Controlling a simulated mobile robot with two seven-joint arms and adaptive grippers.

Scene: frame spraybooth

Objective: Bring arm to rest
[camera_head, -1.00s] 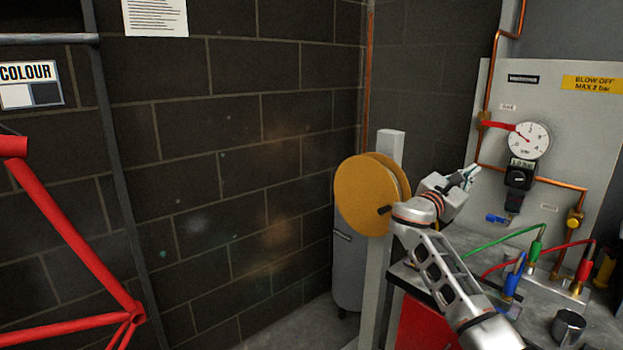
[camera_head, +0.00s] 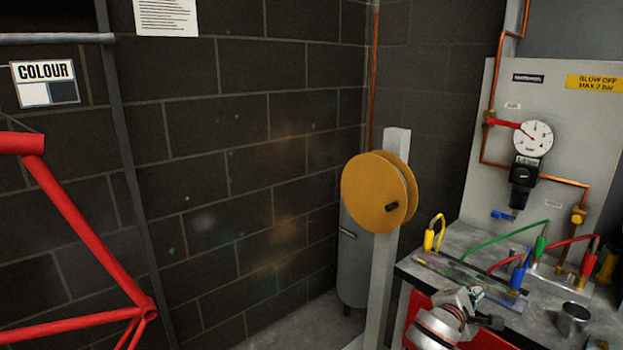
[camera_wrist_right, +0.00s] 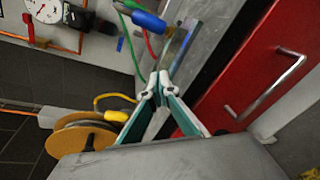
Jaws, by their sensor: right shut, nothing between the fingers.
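My right gripper (camera_head: 472,296) is low in the head view, in front of the bench's near-left edge. In the right wrist view my right gripper (camera_wrist_right: 157,88) shows its two fingertips together, shut and empty. The fingertips appear over the bench edge, with the red cabinet front beside them. My left gripper is in neither view.
The grey bench (camera_head: 408,262) carries a metal cup (camera_head: 573,318) and colored plugs with green and red leads. A yellow-orange reel (camera_head: 376,195) hangs on a white post (camera_head: 385,265). A red frame (camera_head: 80,220) stands at the left. A gauge (camera_head: 533,138) is on the wall panel.

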